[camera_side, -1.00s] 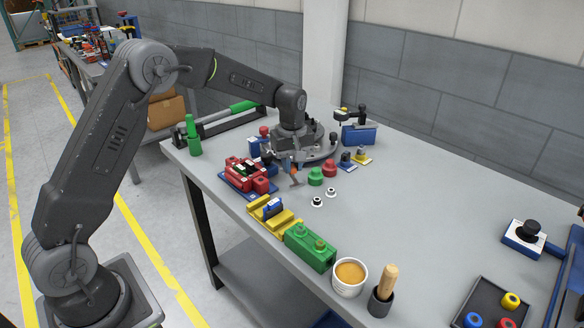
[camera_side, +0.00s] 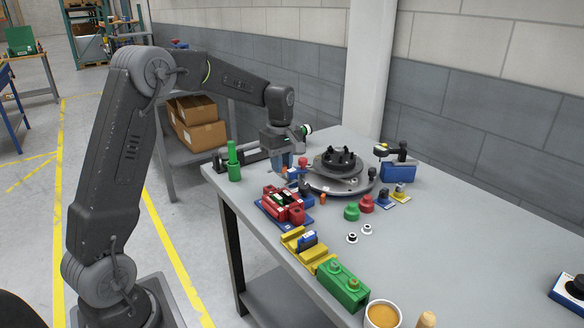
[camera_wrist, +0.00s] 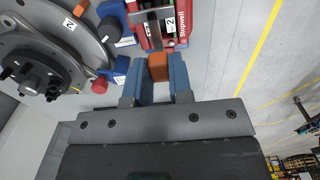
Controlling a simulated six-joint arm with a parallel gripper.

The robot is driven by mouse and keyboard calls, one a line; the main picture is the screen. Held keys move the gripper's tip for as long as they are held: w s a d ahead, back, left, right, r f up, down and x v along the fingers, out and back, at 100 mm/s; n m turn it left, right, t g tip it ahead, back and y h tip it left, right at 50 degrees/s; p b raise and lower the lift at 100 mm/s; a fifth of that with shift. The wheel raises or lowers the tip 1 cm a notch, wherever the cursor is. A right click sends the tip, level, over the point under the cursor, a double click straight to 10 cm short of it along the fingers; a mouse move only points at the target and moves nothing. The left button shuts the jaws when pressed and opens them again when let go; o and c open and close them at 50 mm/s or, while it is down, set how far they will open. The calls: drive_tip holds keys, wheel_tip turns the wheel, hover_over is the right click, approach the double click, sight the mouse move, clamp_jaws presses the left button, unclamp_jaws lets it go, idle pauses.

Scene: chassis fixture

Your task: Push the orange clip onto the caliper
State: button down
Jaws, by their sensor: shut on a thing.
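The orange clip (camera_wrist: 158,67) is between the blue fingertips of my gripper (camera_wrist: 160,75) in the wrist view. The gripper is shut on it. In the side view my gripper (camera_side: 286,165) is above the table, left of the round black hub and behind the caliper. The red caliper (camera_side: 283,207) sits on a blue base near the table's left edge. In the wrist view part of the caliper (camera_wrist: 183,25), with white lettering, lies just beyond the clip. They look apart, but the height between them is hard to tell.
The round hub (camera_side: 337,184) stands close right of my gripper. A green-handled tool (camera_side: 234,165) stands at the left edge. A yellow holder (camera_side: 301,241) and green block (camera_side: 343,287) line the front edge. Small red and green knobs (camera_side: 351,212) lie right of the caliper.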

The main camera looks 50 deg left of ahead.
sight(282, 176)
drive_tip(key=shift+f, duration=2.15)
drive_tip(key=shift+f, duration=0.1)
drive_tip(key=shift+f, duration=0.45)
drive_tip(key=shift+f, duration=0.8)
drive_tip(key=c, duration=1.4)
unclamp_jaws()
drive_tip(key=shift+o, duration=0.2)
drive_tip(key=shift+r, duration=0.2)
drive_tip(key=shift+r, duration=1.35)
